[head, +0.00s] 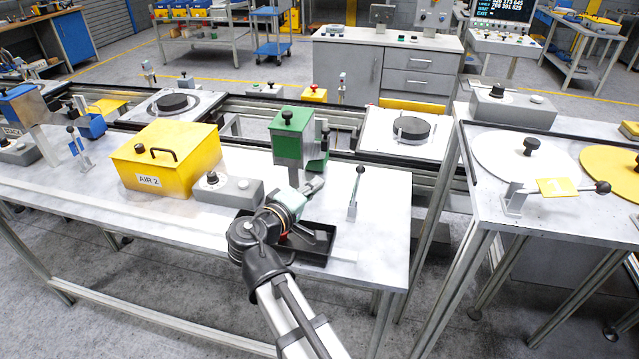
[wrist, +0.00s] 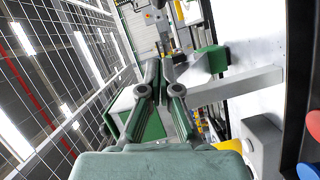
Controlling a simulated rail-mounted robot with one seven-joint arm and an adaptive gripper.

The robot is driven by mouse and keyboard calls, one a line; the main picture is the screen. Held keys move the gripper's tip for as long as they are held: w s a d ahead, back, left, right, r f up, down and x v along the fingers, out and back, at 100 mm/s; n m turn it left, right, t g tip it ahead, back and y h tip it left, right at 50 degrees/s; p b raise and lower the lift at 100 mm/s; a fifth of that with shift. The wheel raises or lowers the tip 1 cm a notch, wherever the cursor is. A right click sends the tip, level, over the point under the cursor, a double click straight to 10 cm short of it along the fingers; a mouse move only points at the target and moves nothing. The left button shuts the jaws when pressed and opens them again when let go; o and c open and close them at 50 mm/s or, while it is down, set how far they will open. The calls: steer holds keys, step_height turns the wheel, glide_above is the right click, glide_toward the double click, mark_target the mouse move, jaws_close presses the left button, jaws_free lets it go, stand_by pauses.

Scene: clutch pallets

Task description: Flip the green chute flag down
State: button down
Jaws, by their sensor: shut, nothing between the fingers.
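The green chute box (head: 287,148) with a black knob on top stands on the near workbench in the head view. A small green plate (head: 318,164), which looks like the flag, is at its right side, below a dark knob. My gripper (head: 316,184) is just below and in front of this plate; I cannot tell whether they touch. In the wrist view my gripper (wrist: 166,68) has its fingers together, with nothing seen between them. A green block (wrist: 211,59) shows just right of the fingertips there; I cannot tell which part it is.
A yellow AIR 2 box (head: 160,181) and a grey button box (head: 236,193) stand left of my gripper. A black tray (head: 318,246) lies beneath my wrist. A thin lever (head: 353,197) stands to the right. The bench's right end is mostly clear.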

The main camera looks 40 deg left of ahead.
mark_target(356, 188)
steer(key=w+f+p, duration=0.1)
steer(key=w+p, duration=0.3)
steer(key=w, duration=0.7)
steer(key=shift+d+f, duration=0.4)
steer(key=shift+d, duration=0.05)
steer(key=shift+d+b, duration=0.1)
steer(key=shift+b, duration=0.25)
